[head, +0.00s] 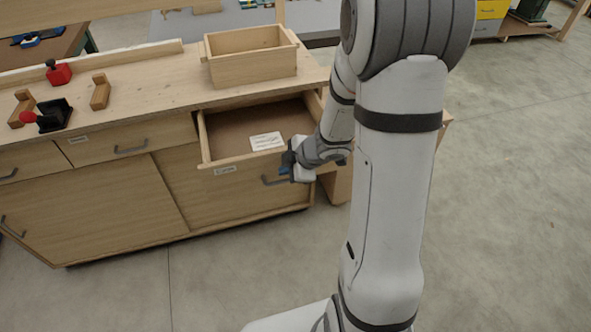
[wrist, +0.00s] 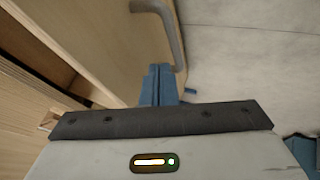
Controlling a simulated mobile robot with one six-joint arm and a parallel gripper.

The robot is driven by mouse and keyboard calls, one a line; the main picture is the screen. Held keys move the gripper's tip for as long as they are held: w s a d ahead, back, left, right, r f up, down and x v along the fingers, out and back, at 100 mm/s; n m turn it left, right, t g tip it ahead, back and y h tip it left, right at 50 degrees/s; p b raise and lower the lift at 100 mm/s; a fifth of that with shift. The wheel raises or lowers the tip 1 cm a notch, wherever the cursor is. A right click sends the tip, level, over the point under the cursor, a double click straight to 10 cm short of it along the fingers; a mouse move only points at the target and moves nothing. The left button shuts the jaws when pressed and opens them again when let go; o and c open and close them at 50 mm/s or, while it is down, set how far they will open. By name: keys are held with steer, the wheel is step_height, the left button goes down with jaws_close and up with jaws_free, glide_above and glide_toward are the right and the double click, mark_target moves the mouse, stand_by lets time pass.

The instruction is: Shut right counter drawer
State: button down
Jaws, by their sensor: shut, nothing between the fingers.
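The right counter drawer (head: 232,163) is pulled out of the wooden counter, and a white card lies on its floor. My gripper (head: 284,170) is at the right end of the drawer front, close to the grey handle (head: 268,182). In the wrist view my blue fingers (wrist: 160,85) are together and empty, beside the wooden front (wrist: 105,40), with the curved handle (wrist: 172,35) just beyond the tips. I cannot tell whether the fingers touch the wood.
An open wooden box (head: 253,69) stands on the counter top above the drawer. Another drawer (head: 125,146) to the left is closed. Red and black tools (head: 52,117) and wooden blocks lie at the left of the top. The concrete floor (head: 500,200) on the right is clear.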

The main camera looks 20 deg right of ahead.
mark_target(271, 178)
steer(key=shift+b+x, duration=0.55)
steer(key=shift+x, duration=1.25)
